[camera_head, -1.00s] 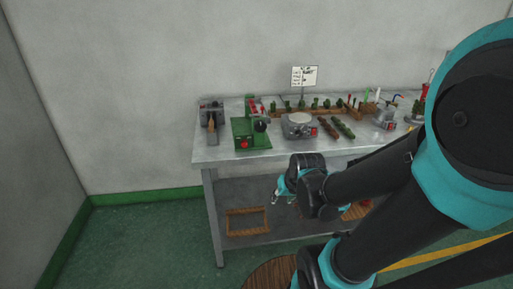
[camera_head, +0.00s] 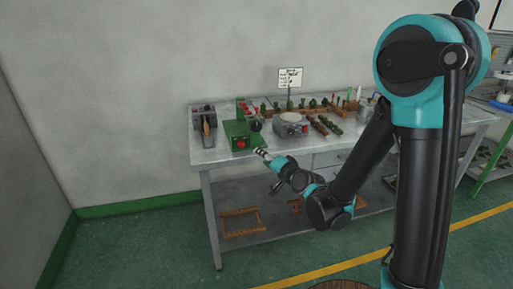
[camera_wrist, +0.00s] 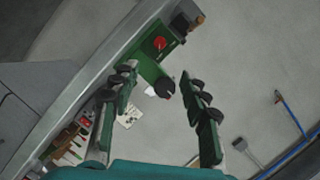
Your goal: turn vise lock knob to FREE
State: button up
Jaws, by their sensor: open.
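A green machine (camera_head: 237,131) stands near the front left part of the metal bench (camera_head: 215,157). It has a red knob (camera_head: 240,144) on its front and a black knob (camera_head: 256,125) at its right side. Any FREE marking is too small to read, and I cannot tell which knob is the vise lock. My gripper (camera_head: 262,153) is at the bench's front edge, just right of and in front of the machine. In the wrist view my gripper (camera_wrist: 158,71) is open and empty. The red knob (camera_wrist: 159,43) and black knob (camera_wrist: 165,88) show between and beyond its fingers, apart from them.
A grey tool with a wooden handle (camera_head: 205,124) stands left of the machine. A grey round-topped unit (camera_head: 291,126) stands to its right, with dark green strips (camera_head: 328,124) beyond. A sign (camera_head: 290,78) stands behind.

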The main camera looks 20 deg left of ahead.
aim_at(242, 145)
jog(key=x, duration=1.7)
jog(key=shift+c, duration=0.3)
grip_shut()
